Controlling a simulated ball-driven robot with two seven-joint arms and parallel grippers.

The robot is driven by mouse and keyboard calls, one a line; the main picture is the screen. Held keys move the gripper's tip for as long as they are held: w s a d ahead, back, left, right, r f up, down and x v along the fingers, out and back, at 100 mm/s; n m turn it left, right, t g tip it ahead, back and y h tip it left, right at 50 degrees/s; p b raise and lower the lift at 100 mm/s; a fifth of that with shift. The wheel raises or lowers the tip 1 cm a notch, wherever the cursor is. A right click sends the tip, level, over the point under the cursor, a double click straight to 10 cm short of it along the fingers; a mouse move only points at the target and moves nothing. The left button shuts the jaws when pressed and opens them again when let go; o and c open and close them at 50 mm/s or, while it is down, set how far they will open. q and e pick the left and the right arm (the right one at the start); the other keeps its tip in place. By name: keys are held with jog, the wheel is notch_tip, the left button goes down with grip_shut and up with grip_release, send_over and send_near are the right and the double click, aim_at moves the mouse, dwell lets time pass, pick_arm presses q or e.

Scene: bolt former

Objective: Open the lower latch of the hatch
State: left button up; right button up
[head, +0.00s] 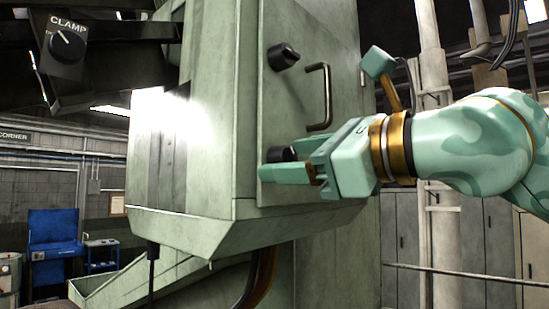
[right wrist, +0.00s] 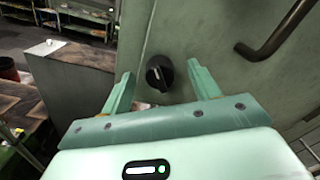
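The hatch (head: 345,45) is a grey-green panel on the machine's side and looks shut. Its lower latch (head: 281,153) is a black round knob near the hatch's lower left corner. In the right wrist view the lower latch (right wrist: 160,73) sits between the two fingers with a gap on each side. My right gripper (head: 268,166) is open and reaches in from the right at the latch; one finger shows just below the knob. The upper latch (head: 284,57), a similar black knob, is higher up. My left gripper is not in view.
A bent bar handle (head: 320,95) stands out from the hatch, above and close to my right gripper; it also shows in the right wrist view (right wrist: 275,38). A box with a CLAMP knob (head: 68,46) is at the upper left. A blue workstation (head: 54,240) stands far back left.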

jog(key=shift+s+d, duration=0.1)
grip_shut()
jog(key=shift+m+b, duration=2)
jog(key=shift+b, duration=0.4)
jog(key=m+b, duration=0.3)
jog(key=shift+m, duration=0.3)
jog(key=shift+r, duration=0.1)
jog(key=shift+c, duration=0.9)
grip_release()
jog(key=o, duration=0.3)
